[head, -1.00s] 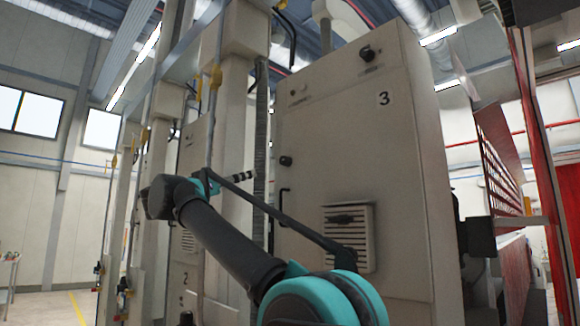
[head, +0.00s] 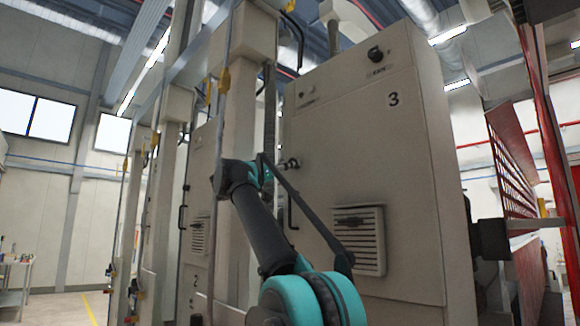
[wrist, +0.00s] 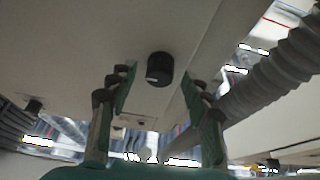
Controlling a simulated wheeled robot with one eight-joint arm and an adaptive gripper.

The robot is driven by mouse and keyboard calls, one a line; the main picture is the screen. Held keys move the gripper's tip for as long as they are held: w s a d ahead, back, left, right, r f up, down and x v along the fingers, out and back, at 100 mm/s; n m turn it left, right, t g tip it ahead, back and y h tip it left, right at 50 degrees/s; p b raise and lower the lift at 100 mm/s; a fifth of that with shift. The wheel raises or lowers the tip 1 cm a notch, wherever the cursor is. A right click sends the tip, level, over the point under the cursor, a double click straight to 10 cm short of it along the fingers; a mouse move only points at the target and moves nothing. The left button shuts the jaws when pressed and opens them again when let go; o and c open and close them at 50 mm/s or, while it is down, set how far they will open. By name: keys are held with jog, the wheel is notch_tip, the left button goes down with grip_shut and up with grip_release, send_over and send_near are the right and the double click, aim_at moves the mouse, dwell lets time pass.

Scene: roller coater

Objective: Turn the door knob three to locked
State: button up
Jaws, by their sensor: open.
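The cabinet marked 3 (head: 345,125) stands in the middle of the head view with its door facing me. Its black door knob (wrist: 159,69) shows in the wrist view, between the tips of my two fingers, with gaps on both sides. My gripper (wrist: 156,84) is open, and no finger visibly touches the knob. In the head view my gripper (head: 287,164) is at the door's left edge, where it covers most of the knob. I cannot tell how deep the fingers reach around it.
Another black knob (head: 375,54) sits high on cabinet 3. A dark handle (head: 292,210) is on the door's left edge below my gripper, and a vent (head: 358,238) is lower down. Cabinet 2 (head: 198,170) stands to the left. A ribbed hose (wrist: 280,70) runs at right in the wrist view.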

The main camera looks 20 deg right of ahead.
jog(key=shift+w+d+r, duration=0.25)
jog(key=shift+d, duration=0.4)
jog(key=shift+c, duration=0.4)
grip_shut()
